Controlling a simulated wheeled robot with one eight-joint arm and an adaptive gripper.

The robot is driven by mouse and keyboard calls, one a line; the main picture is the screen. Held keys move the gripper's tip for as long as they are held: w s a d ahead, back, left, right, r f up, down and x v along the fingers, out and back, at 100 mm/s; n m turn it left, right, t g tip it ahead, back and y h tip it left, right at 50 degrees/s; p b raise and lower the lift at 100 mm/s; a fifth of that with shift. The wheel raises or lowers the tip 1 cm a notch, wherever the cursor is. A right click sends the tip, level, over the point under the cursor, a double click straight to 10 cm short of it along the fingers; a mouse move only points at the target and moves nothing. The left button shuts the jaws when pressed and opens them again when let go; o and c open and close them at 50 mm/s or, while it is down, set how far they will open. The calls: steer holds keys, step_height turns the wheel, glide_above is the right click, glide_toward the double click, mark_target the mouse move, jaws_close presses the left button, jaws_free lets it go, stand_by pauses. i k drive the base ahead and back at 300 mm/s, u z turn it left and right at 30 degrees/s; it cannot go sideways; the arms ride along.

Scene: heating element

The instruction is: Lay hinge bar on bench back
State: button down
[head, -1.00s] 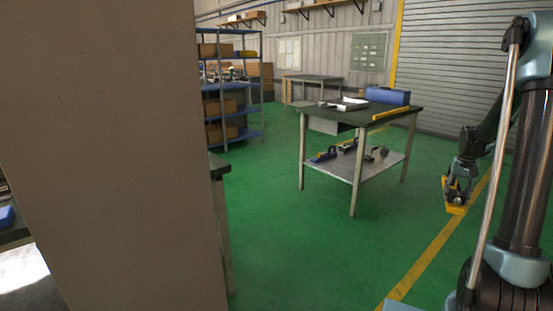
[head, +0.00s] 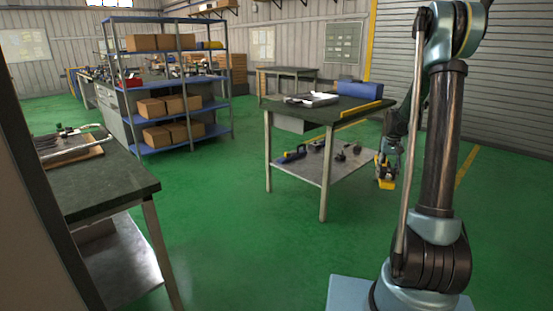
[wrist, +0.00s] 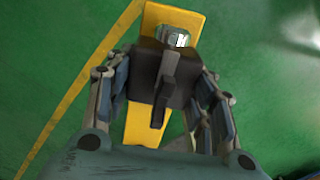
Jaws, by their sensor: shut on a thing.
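My gripper (head: 385,165) hangs beside the right end of the middle bench (head: 352,104), low over the floor. It is shut on a yellow bar (head: 386,184) with a dark block on it. In the wrist view the black block (wrist: 165,78) sits between the two fingers, and the yellow bar (wrist: 140,132) runs long beneath it, with a shiny metal piece at its far end. This looks like the hinge bar, but I cannot be sure. A further bench (head: 283,71) stands behind the middle one, its top looking bare.
The middle bench carries a blue box (head: 359,89), a yellow bar (head: 362,108) along its right edge and a grey tray-like item (head: 312,99). Tools lie on its lower shelf. A near bench (head: 110,185) stands at left, blue shelving (head: 178,106) behind. Green floor is open between.

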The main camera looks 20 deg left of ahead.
mark_target(86, 185)
steer(key=u, duration=0.3)
steer(key=i, duration=0.8)
steer(key=u, duration=1.2)
steer(key=i, duration=0.95)
steer(key=u, duration=0.65)
